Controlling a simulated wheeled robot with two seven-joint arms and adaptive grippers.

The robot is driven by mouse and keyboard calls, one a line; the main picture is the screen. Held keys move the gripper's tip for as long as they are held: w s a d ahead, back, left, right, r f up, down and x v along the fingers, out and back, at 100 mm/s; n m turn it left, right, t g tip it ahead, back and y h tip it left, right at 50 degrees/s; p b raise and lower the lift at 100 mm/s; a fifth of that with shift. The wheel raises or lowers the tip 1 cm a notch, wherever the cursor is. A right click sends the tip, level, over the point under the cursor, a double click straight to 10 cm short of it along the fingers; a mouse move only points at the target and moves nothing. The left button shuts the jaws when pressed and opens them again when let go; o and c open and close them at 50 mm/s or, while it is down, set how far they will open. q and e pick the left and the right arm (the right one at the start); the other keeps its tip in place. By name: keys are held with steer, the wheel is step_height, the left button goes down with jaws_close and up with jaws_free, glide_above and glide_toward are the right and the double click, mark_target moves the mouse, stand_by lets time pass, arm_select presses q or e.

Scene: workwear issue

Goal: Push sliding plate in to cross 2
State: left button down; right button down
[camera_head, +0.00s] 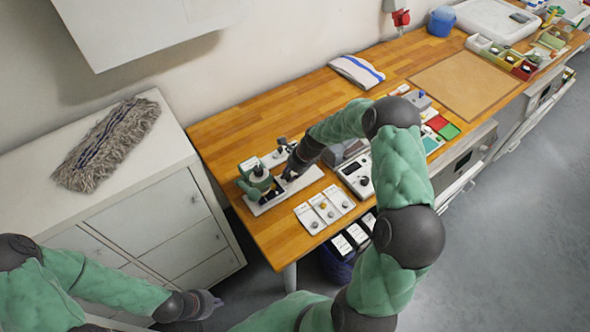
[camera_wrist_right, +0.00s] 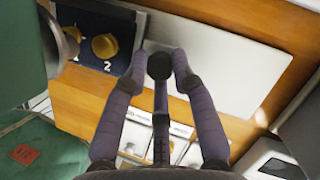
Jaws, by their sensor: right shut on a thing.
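The green press (camera_head: 258,180) stands on a pale base plate (camera_head: 318,173) at the left end of the wooden bench; its green body (camera_wrist_right: 20,60) fills the left edge of the wrist view. A dark blue piece (camera_wrist_right: 88,12) with gold discs, marked 1 and 2, lies beside a grey metal part of the press (camera_wrist_right: 62,42). My right gripper (camera_head: 287,176) is at the press; in the wrist view its fingers (camera_wrist_right: 160,72) are shut on a black round knob (camera_wrist_right: 160,65). No cross is clearly readable. My left gripper (camera_head: 205,303) is low beside the cabinet, its jaws unclear.
Small white cards with knobs (camera_head: 325,208) lie in front of the press at the bench edge. A grey device (camera_head: 354,172) stands to the right, under my right arm. A white cabinet with a mop head (camera_head: 108,143) is at left. The bench behind is mostly clear.

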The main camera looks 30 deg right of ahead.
steer(key=shift+a+r+p, duration=0.2)
steer(key=shift+a+p, duration=0.1)
steer(key=shift+a, duration=0.9)
steer(key=shift+f, duration=0.1)
steer(key=c, duration=1.3)
jaws_free()
steer(key=shift+o, duration=1.4)
steer(key=shift+a, duration=0.2)
steer(key=shift+d, duration=0.15)
